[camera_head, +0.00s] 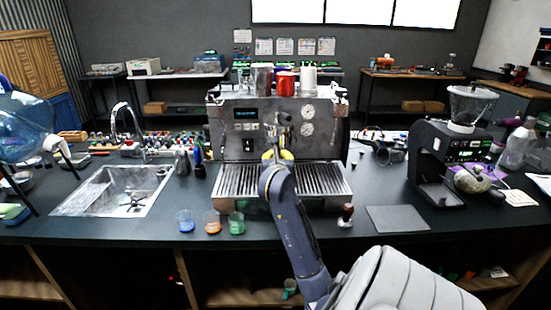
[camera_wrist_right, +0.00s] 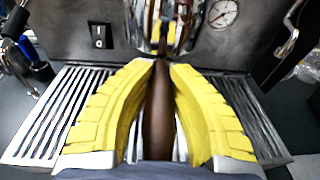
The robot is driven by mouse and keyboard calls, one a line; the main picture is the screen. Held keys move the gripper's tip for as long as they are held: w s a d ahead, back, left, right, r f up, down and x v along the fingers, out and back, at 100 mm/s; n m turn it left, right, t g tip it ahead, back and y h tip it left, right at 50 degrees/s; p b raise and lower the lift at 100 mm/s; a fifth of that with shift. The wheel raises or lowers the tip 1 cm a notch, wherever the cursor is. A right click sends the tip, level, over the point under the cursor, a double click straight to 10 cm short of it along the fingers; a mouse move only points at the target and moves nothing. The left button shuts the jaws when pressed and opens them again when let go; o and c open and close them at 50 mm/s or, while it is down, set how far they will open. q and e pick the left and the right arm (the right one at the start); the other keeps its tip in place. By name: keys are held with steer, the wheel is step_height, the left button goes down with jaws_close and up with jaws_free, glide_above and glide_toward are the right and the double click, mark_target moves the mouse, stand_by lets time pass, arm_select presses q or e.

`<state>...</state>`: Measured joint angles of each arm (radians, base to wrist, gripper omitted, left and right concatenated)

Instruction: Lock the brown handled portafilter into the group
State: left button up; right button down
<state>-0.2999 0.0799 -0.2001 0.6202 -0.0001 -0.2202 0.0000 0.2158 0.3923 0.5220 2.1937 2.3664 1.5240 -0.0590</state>
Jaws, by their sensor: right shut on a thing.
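The espresso machine (camera_head: 228,143) stands at the middle of the counter. Its chrome group (camera_head: 283,128) is on the front, partly hidden by my right arm in the head view. My right gripper (camera_head: 276,155) is in front of the group, over the drip tray (camera_head: 335,180). In the right wrist view, its yellow fingers (camera_wrist_right: 161,68) are shut on the brown handle (camera_wrist_right: 160,115) of the portafilter. The handle points away from the machine, and its far end reaches toward the chrome group (camera_wrist_right: 167,22). Whether the portafilter's head is seated in the group cannot be told. My left gripper is not in view.
Three small cups, blue (camera_head: 185,222), orange (camera_head: 212,223) and green (camera_head: 236,223), stand left of my arm. A tamper (camera_head: 346,215) and a grey mat (camera_head: 397,219) lie to the right, before the grinder (camera_head: 432,160). A sink (camera_head: 112,190) is at left.

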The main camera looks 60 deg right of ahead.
steer(key=shift+s+d+n+t, duration=0.15)
steer(key=shift+s+n+t, duration=0.1)
steer(key=shift+n+t, duration=0.15)
steer(key=shift+y, duration=0.3)
